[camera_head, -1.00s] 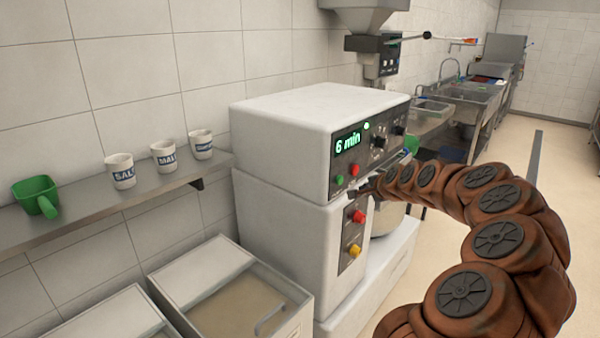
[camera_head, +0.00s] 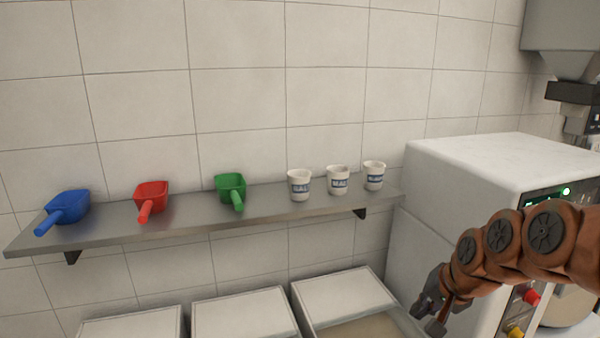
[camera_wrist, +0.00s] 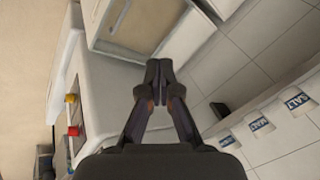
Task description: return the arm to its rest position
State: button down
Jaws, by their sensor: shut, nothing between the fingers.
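My arm reaches in from the right edge in the head view, in front of the white mixer (camera_head: 490,170). My gripper (camera_head: 428,318) is at its end, left of the mixer's red and yellow buttons and near the right-hand bin. In the wrist view my gripper (camera_wrist: 158,68) is shut, its dark fingertips together with nothing between them. It hangs in free space and appears apart from the mixer (camera_wrist: 105,90) and the bins.
A steel shelf (camera_head: 265,212) on the wall carries a blue scoop (camera_head: 66,208), a red scoop (camera_head: 151,197), a green scoop (camera_head: 230,188) and three labelled cups (camera_head: 338,181). White bins (camera_head: 245,315) stand below, the right one (camera_head: 345,295) partly open.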

jog(key=s+a+f+n+g, duration=0.1)
jog(key=s+a+n+g, duration=0.1)
jog(key=s, duration=0.7)
jog(key=s+a+f+n+g+h, duration=0.1)
jog(key=s+a+f+n+g, duration=0.1)
jog(key=s, duration=0.7)
jog(key=s+a+f+n+g+h, duration=0.1)
jog(key=s+a+f+n+g, duration=0.1)
jog(key=s, duration=0.7)
jog(key=shift+s+a+n+g, duration=0.3)
jog(key=shift+n+g, duration=0.1)
jog(key=shift+g, duration=0.1)
jog(key=shift+a+f, duration=0.1)
jog(key=shift+a, duration=0.05)
